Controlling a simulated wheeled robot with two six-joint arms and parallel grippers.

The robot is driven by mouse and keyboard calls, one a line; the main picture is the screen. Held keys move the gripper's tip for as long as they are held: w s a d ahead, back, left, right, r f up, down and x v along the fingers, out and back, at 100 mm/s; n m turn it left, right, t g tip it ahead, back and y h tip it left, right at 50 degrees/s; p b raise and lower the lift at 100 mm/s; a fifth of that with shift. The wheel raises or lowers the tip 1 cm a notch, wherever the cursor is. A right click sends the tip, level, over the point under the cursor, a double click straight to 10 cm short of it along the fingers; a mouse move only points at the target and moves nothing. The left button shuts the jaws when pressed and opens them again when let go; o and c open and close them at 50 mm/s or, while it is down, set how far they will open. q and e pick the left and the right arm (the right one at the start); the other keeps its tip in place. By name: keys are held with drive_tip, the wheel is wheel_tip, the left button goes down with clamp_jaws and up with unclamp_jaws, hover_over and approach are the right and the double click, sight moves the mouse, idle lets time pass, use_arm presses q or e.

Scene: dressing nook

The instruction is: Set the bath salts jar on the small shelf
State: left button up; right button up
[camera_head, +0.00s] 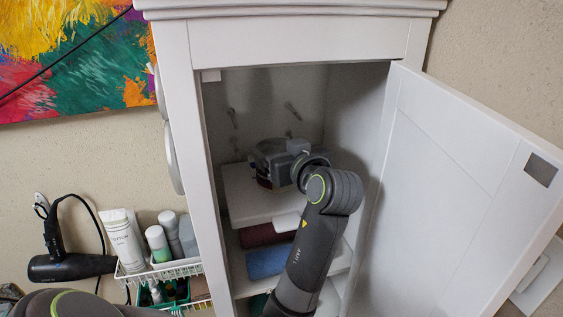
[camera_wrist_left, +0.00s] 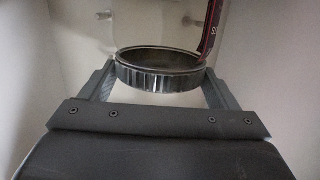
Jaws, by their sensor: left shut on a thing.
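In the head view, this gripper (camera_head: 272,160) is inside the open white cabinet, over the upper white shelf (camera_head: 243,203). It hides most of the jar; a small brownish part (camera_head: 265,183) shows below the fingers. I cannot tell whether the jar touches the shelf. My right gripper is not in view.
The cabinet door (camera_head: 450,190) stands open on the right. Dark red (camera_head: 258,236) and blue (camera_head: 268,262) folded items lie below the shelf. A wire rack (camera_head: 160,268) with bottles and a black hair dryer (camera_head: 70,266) are at left. A red strip (camera_wrist_left: 211,30) stands behind the jar.

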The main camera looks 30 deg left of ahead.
use_arm(q)
drive_tip(key=shift+s+f, duration=0.1)
drive_tip(key=shift+f, duration=1.35)
drive_tip(key=o, duration=1.3)
drive_tip(key=shift+f, duration=0.1)
drive_tip(key=shift+o, duration=0.2)
drive_tip(key=shift+d, duration=0.1)
